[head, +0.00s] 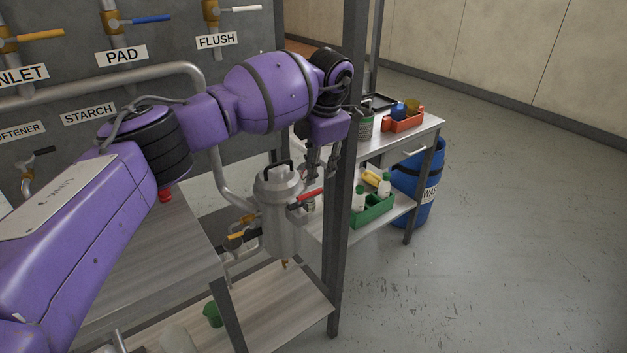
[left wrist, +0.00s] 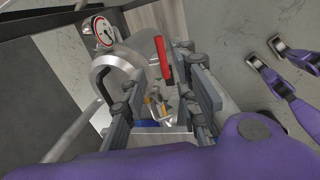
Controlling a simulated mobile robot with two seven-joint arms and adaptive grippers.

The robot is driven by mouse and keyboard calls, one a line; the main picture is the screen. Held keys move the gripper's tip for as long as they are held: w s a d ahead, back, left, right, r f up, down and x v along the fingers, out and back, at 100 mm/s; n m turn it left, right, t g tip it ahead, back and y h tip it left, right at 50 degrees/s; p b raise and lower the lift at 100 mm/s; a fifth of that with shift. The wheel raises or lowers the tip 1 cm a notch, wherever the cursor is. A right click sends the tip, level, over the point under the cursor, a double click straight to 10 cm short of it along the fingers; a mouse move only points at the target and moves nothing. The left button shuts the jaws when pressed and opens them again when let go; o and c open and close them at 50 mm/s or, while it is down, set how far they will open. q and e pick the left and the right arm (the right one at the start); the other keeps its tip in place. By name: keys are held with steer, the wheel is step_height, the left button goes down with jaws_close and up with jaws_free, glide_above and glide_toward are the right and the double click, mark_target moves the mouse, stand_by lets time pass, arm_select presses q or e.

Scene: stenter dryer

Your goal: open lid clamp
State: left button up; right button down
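A grey metal canister (head: 280,225) with a domed lid and a black top handle (head: 278,172) hangs on the pipework in the head view. The clamp's red lever (head: 308,196) sticks out to the right of the lid. Contact cannot be told. The canister's rounded metal body (left wrist: 120,68) is beside the left finger. My right gripper is in neither view.
A dark upright post (head: 345,180) stands close to my left gripper. A gauge (left wrist: 104,30) sits near the canister. Open floor lies at right.

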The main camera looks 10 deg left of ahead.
arm_select(q)
steer(key=r, duration=0.5)
steer(key=shift+s+d, duration=0.3)
steer(key=shift+s, duration=0.05)
